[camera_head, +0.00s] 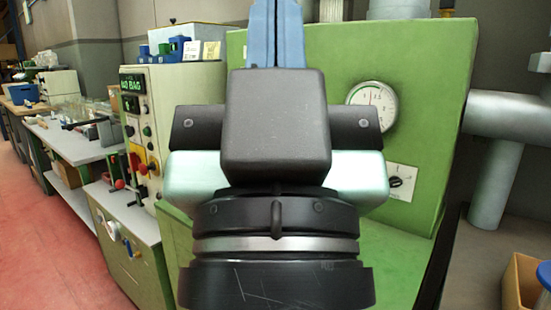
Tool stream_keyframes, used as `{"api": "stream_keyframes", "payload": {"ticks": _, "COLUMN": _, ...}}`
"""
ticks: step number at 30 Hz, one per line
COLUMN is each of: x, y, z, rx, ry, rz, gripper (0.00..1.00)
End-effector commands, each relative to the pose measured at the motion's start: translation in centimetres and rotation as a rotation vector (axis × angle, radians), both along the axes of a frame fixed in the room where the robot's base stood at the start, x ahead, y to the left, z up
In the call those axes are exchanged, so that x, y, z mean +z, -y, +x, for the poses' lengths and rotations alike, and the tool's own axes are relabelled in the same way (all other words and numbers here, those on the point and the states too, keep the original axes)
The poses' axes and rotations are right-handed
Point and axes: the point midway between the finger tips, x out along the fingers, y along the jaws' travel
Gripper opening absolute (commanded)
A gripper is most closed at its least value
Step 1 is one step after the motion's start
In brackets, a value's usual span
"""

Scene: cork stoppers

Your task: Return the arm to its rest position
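My gripper (276,32) is raised in the middle of the camera_head view, with its dark wrist and housing filling the centre. Its two blue fingers point up and lie side by side, with only a thin dark line between them. The fingers look shut, and nothing shows between them. Their tips run out of the top of the picture. No cork stoppers can be made out.
A green machine (425,75) with a round gauge (372,105) stands behind my gripper. A control cabinet (195,85) and a workbench (70,140) are at left. Red floor (45,250) is open at lower left. A cardboard box (520,285) is at lower right.

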Motion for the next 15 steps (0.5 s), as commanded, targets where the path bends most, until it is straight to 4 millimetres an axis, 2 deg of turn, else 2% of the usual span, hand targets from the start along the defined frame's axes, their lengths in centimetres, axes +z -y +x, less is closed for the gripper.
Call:
{"api": "stream_keyframes", "payload": {"ticks": 1, "x": 3.4, "y": 0.0, "z": 0.0, "rx": 0.000, "ry": -0.001, "rz": 0.000, "gripper": 0.00}}
{"api": "stream_keyframes", "payload": {"ticks": 15, "x": 18.0, "y": -0.1, "z": 0.1, "rx": 0.001, "ry": -0.001, "rz": 0.000, "gripper": 0.00}}
